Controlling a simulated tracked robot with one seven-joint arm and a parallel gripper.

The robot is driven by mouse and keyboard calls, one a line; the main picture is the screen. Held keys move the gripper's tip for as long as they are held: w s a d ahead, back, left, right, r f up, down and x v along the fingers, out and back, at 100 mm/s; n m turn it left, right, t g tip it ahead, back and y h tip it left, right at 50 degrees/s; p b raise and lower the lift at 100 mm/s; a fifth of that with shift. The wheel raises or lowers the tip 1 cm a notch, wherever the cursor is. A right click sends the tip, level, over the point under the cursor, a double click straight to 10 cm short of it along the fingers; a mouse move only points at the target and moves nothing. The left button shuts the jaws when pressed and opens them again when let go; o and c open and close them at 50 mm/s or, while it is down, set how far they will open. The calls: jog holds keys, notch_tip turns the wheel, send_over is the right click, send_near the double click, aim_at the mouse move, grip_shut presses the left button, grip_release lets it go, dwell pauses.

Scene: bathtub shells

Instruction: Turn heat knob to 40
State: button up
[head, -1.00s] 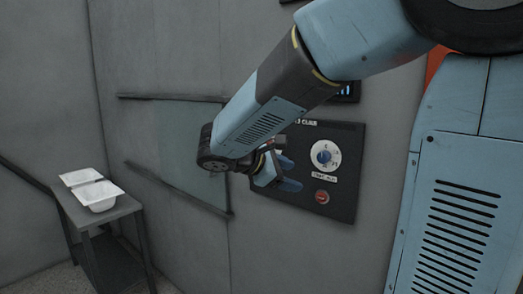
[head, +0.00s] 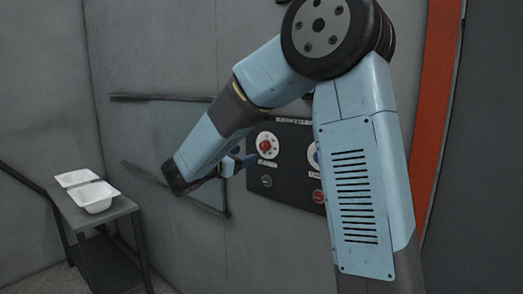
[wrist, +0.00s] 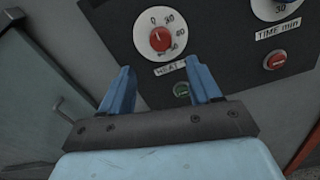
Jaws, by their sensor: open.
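The heat knob (wrist: 160,39) is a red knob on a white numbered dial, with a "HEAT" label under it in the wrist view. In the head view the heat knob (head: 265,146) sits at the upper left of the black panel (head: 284,185). My gripper (wrist: 158,75) is open and empty, its two blue fingers apart. In the wrist view the fingertips point toward the panel just below the dial, apart from the knob. In the head view my gripper (head: 243,160) is just left of the dial. The knob's exact setting is too small to read.
A blue time knob (wrist: 272,6), labelled "TIME min", is to the right, with a red button (wrist: 276,61) below it. A green button (wrist: 181,89) sits under the heat label.

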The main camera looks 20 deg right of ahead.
aim_at(262, 148)
jog(key=x, duration=0.9)
jog(key=shift+w+d, duration=0.1)
jog(key=shift+d, duration=0.05)
jog(key=c, duration=1)
